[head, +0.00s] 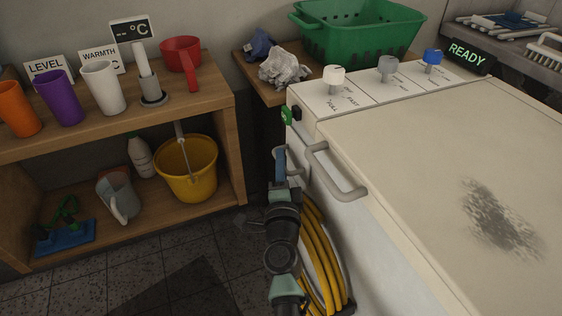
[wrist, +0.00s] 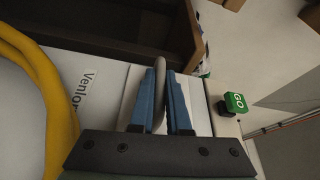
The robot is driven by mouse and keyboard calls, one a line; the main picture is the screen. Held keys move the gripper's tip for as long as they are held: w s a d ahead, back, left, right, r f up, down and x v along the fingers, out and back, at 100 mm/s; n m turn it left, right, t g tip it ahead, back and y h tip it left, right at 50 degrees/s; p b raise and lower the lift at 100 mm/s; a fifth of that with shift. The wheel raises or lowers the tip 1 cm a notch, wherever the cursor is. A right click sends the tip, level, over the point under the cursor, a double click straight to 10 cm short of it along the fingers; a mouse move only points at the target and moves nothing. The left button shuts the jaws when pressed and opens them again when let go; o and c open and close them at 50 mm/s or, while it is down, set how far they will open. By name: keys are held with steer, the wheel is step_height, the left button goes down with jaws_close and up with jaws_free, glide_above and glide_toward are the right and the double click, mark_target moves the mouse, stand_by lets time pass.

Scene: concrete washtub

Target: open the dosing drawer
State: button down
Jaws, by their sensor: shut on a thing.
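The white washing machine (head: 375,238) stands at the right of the head view, with its front facing left. My gripper (head: 280,156) is at the upper part of that front, just below the green button. In the wrist view its blue fingers (wrist: 161,75) are closed on a curved grey handle (wrist: 160,66). The handle stands in front of a pale panel (wrist: 132,92) on the machine's front, which I take for the dosing drawer. My fingers and gripper body hide part of it. How far the drawer is out cannot be told.
A green GO button (wrist: 235,102) is close to the right of my fingers. A yellow hose (head: 318,245) hangs beside my arm. The lid handle (head: 335,172) juts out nearby. A wooden shelf (head: 228,130) with cups and a yellow bucket (head: 187,170) stands to the left.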

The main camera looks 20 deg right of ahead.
stand_by(0.5)
steer(key=a+p, duration=0.4)
steer(key=a, duration=0.6)
steer(key=shift+s+a, duration=0.2)
steer(key=shift+a, duration=0.05)
steer(key=c, duration=0.9)
jaws_free()
steer(key=p+v, duration=0.3)
steer(key=v, duration=1)
steer(key=shift+f, duration=0.1)
